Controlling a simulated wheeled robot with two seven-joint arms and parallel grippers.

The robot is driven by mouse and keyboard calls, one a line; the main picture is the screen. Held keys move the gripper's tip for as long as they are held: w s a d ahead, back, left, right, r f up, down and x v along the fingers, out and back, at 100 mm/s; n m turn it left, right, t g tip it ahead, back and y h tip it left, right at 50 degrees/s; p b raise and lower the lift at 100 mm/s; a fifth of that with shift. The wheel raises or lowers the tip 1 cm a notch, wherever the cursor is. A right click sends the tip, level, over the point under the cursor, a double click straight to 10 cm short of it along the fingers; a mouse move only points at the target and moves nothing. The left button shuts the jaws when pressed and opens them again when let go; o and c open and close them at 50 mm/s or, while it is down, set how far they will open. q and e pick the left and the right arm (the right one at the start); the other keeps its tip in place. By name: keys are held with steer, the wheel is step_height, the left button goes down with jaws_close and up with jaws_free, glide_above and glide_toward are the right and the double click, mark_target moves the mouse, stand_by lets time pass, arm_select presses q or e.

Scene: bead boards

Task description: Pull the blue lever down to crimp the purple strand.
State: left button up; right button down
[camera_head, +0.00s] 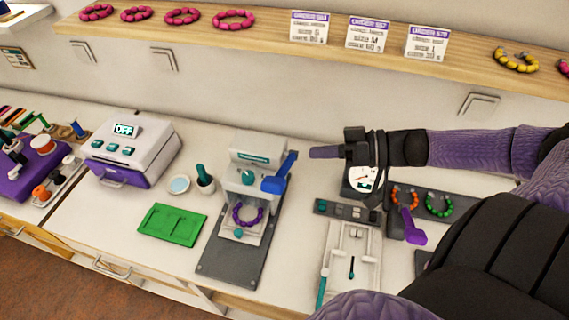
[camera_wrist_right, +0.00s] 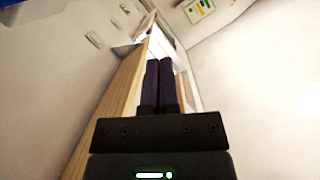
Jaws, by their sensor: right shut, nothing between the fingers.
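The crimping press (camera_head: 258,150) stands on the counter on a dark grey base plate (camera_head: 223,264). Its blue lever (camera_head: 282,175) is on the press's right side and slants, with its upper end raised. The purple strand (camera_head: 236,222) lies in the press below its head, as an open ring of beads. My right gripper (camera_head: 312,152) is just to the right of the lever's upper end in the head view, with a visible gap. Its fingers are closed together and empty, as the right wrist view (camera_wrist_right: 165,82) also shows. My left gripper is not in view.
A green board (camera_head: 172,224), a cup (camera_head: 205,185) and a small dish (camera_head: 179,185) lie left of the press. A wooden shelf (camera_head: 270,40) runs above.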

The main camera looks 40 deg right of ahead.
steer(key=b, duration=0.4)
glide_above(285, 181)
steer(key=w+d, duration=0.1)
steer(key=d, duration=0.1)
steer(key=f, duration=0.2)
steer(key=shift+s+a+f, duration=0.15)
steer(key=shift+a+f, duration=0.25)
steer(key=shift+f, duration=0.15)
steer(key=shift+s+a+f, duration=0.15)
steer(key=shift+a+f, duration=0.25)
steer(key=shift+f, duration=0.15)
steer(key=shift+s+a+f, duration=0.1)
steer(key=shift+a+f, duration=0.05)
steer(key=shift+f, duration=0.15)
